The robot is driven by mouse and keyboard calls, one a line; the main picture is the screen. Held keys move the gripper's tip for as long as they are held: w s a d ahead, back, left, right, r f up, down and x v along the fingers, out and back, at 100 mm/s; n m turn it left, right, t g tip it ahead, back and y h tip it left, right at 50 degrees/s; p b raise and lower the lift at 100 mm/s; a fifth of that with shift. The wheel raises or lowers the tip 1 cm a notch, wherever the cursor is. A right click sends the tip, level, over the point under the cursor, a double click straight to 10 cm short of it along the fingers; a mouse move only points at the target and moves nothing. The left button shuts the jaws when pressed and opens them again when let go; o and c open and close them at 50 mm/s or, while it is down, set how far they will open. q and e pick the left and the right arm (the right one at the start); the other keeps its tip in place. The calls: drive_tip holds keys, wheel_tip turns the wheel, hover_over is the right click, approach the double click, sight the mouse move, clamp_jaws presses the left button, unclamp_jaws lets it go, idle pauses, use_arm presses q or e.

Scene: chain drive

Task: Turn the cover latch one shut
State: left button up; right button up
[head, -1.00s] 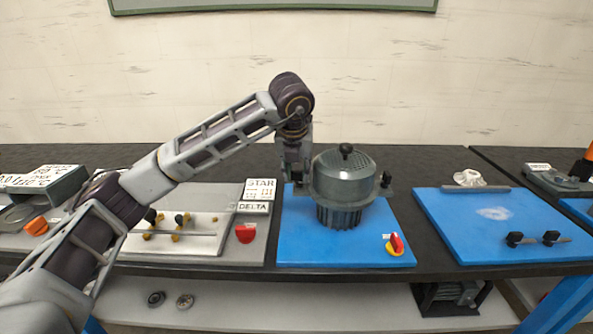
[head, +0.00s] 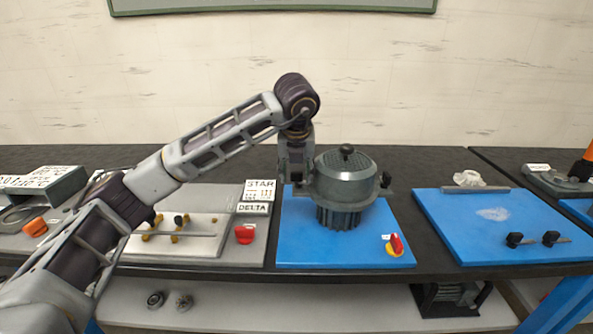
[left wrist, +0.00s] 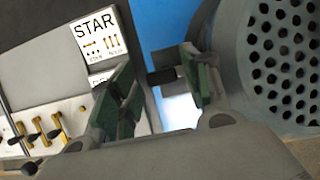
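The grey perforated cover (head: 345,190) with a black knob on top sits on a dark finned body (head: 340,217) on the blue board. In the left wrist view, its holed top (left wrist: 285,60) fills the right side. A dark latch (head: 386,180) sticks out at the cover's right side. Another short dark latch bar (left wrist: 161,76) shows at the cover's left side in the left wrist view; my gripper hides it in the head view. My left gripper (left wrist: 163,92) is open, with its fingers on either side of this bar. I cannot tell whether they touch it. My right gripper is out of view.
The blue board (head: 300,245) carries a red and yellow rotary switch (head: 396,244). At left is a grey panel with a STAR/DELTA sign (head: 258,190), pegs and a red knob (head: 245,234). Another blue board (head: 500,215) at right has two black handles.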

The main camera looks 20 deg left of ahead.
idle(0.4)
use_arm(q)
drive_tip(key=v, duration=0.7)
drive_tip(key=shift+s+r, duration=0.2)
drive_tip(key=shift+r, duration=0.2)
drive_tip(key=shift+s, duration=0.1)
idle(0.4)
